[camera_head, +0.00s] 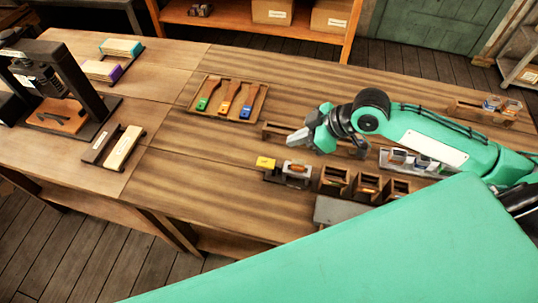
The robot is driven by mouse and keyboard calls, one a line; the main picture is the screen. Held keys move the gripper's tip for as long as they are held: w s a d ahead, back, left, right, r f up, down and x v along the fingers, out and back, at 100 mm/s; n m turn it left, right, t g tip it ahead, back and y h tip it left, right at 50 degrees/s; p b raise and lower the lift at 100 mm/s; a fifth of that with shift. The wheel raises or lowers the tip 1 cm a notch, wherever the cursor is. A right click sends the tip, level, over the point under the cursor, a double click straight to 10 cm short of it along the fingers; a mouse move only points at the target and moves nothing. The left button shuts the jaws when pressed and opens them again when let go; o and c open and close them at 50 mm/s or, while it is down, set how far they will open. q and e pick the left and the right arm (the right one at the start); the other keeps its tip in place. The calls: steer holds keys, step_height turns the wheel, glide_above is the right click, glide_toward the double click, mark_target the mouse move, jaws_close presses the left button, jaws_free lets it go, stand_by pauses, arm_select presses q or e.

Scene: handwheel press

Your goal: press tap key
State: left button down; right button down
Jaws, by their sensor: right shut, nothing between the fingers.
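My right gripper (296,139) comes in from the right and hangs over the middle of the table, just above and behind a small block with a yellow top (266,162) and a grey-and-orange piece (296,170). Its fingers look shut and empty, and it appears apart from both pieces. I cannot tell for sure which piece is the tap key. A black press (72,84) stands at the far left, with a brown plate on its base. My left gripper is not in view.
A wooden tray (262,108) holds green, orange and blue-ended tools. Small wooden bins (333,180) stand right of the yellow-topped block. A rack with a cream block (122,148) lies at left. A grey box (338,211) stands in front. The table between is clear.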

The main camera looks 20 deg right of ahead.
steer(key=shift+w+f, duration=0.1)
steer(key=p, duration=0.3)
glide_above(259, 161)
steer(key=s+d, duration=0.2)
steer(key=f, duration=0.6)
steer(key=shift+w+d+f, duration=0.1)
steer(key=shift+w+f, duration=0.15)
steer(key=shift+f, duration=0.15)
step_height(259, 161, down, 3)
steer(key=shift+d+r+p, duration=0.1)
steer(key=shift+r+p, duration=0.05)
steer(key=shift+p, duration=0.35)
steer(key=shift+f, duration=0.7)
